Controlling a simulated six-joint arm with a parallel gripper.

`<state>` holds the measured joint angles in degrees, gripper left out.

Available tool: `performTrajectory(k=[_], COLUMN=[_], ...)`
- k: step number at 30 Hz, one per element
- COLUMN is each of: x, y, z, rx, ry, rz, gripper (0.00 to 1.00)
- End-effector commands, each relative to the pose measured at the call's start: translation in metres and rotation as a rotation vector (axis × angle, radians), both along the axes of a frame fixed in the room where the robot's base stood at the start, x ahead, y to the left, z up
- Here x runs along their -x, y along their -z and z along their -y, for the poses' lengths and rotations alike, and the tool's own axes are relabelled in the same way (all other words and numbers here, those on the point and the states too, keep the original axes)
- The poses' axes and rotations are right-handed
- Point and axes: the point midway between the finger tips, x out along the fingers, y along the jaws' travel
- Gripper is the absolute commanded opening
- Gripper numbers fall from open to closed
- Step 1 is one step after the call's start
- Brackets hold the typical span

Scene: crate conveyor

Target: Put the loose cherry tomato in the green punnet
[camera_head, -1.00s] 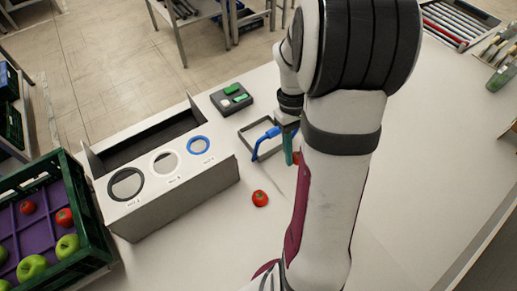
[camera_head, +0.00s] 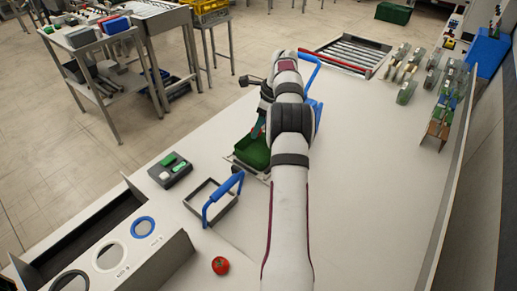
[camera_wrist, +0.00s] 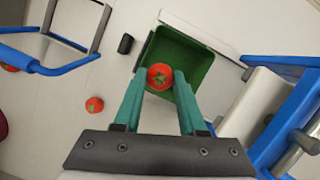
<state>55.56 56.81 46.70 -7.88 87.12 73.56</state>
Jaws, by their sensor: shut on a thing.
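My gripper (camera_wrist: 160,82) is shut on a red cherry tomato (camera_wrist: 159,77) with a green calyx, seen between its teal fingertips in the wrist view. Behind the tomato in that view is the open green punnet (camera_wrist: 190,50), whose visible floor is bare. The tomato's height above the punnet cannot be told. In the head view the punnet (camera_head: 252,151) is partly behind my arm.
Another red tomato (camera_head: 220,265) lies on the table. A grey frame with a blue handle (camera_head: 222,198) and a button box (camera_head: 170,171) stand left of the punnet.

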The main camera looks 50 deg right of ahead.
Motion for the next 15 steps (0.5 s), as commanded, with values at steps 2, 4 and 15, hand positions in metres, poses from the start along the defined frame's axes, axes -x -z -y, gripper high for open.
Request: performTrajectory(k=[2,4,15], x=[-0.008,-0.012,-0.013], y=[-0.001,-0.002,0.038], z=[0.014,0.021,0.024], rx=[0.003,0.001,-0.001], ry=[0.116,0.186,0.231], rz=[0.000,0.000,-0.004], gripper=[0.00,0.00,0.00])
